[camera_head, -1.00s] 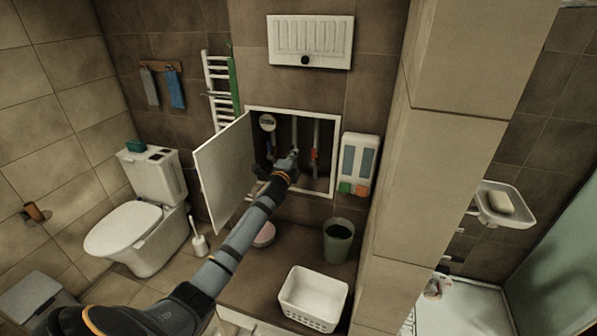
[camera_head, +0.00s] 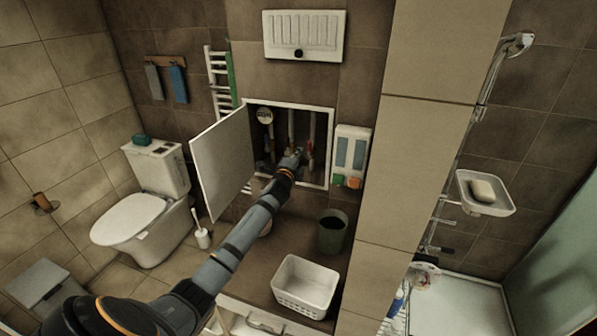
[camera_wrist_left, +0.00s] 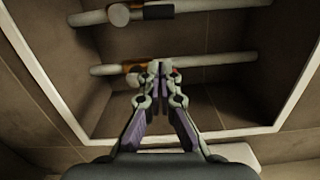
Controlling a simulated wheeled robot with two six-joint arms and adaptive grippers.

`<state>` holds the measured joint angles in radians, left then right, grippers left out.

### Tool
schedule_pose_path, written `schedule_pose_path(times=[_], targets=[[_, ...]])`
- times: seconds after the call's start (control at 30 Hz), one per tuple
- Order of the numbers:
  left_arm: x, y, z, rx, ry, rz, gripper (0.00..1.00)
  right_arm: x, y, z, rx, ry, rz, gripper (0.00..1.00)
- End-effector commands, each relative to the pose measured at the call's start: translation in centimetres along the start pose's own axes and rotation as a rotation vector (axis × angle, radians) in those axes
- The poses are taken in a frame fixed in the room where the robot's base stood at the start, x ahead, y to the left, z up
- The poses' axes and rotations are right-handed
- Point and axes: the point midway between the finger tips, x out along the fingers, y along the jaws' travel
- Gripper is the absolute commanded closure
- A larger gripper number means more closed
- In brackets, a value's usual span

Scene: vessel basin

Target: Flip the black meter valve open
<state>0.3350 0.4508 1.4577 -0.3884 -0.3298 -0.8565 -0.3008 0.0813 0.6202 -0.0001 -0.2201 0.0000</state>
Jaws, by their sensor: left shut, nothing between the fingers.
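The open wall niche (camera_head: 321,183) holds upright pipes, with a white round meter (camera_head: 264,115) on the left one. Dark fittings show low on that left pipe, but I cannot pick out the black valve clearly. A red valve handle (camera_head: 309,147) is on the right pipe. My left gripper (camera_head: 298,153) reaches into the niche between the middle and right pipes. In the left wrist view the left gripper (camera_wrist_left: 160,68) is shut and empty, its tips overlapping a pipe (camera_wrist_left: 215,60); contact is unclear. Another pipe (camera_wrist_left: 215,6) with a dark section runs beyond. My right gripper is out of view.
The niche's white door (camera_head: 223,160) stands open on the left, close to my arm. A white basket (camera_head: 305,286) and a dark bin (camera_head: 333,232) stand on the ledge below. A wall dispenser (camera_head: 349,157) hangs right of the niche.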

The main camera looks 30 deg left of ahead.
Motion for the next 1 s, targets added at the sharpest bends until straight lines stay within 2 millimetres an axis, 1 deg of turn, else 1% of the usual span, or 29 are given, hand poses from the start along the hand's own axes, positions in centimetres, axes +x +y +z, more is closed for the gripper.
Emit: schedule_pose_path(times=[0.03, 0.1, 0.2, 0.27, 0.4, 0.47, 0.53, 0.8, 1.0], targets=[[-1.1, 0.5, -0.1, 0.004, 0.003, 0.000, 1.00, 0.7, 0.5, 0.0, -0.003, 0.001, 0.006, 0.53], [-2.6, 0.6, -0.1, 0.006, 0.003, 0.000, 1.00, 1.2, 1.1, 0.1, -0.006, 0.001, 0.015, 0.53], [-4.7, 0.6, -0.1, 0.006, 0.003, 0.001, 1.00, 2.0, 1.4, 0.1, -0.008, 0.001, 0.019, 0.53], [-5.8, 0.6, -0.1, 0.006, 0.003, 0.001, 1.00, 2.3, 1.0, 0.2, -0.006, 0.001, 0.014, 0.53], [-7.7, 0.3, 0.0, 0.005, 0.002, 0.000, 1.00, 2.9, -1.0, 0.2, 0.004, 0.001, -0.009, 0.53], [-8.2, 0.3, -0.1, 0.003, 0.002, 0.000, 1.00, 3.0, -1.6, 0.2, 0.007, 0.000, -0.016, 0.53], [-8.5, 0.1, -0.1, 0.002, 0.002, -0.001, 1.00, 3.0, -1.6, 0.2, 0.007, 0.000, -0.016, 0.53], [-8.6, 0.0, -0.1, 0.000, 0.001, 0.000, 1.00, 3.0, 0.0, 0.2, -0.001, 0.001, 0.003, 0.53], [-8.6, 0.1, -0.1, 0.000, 0.001, 0.000, 1.00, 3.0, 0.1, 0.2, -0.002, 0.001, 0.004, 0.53]])
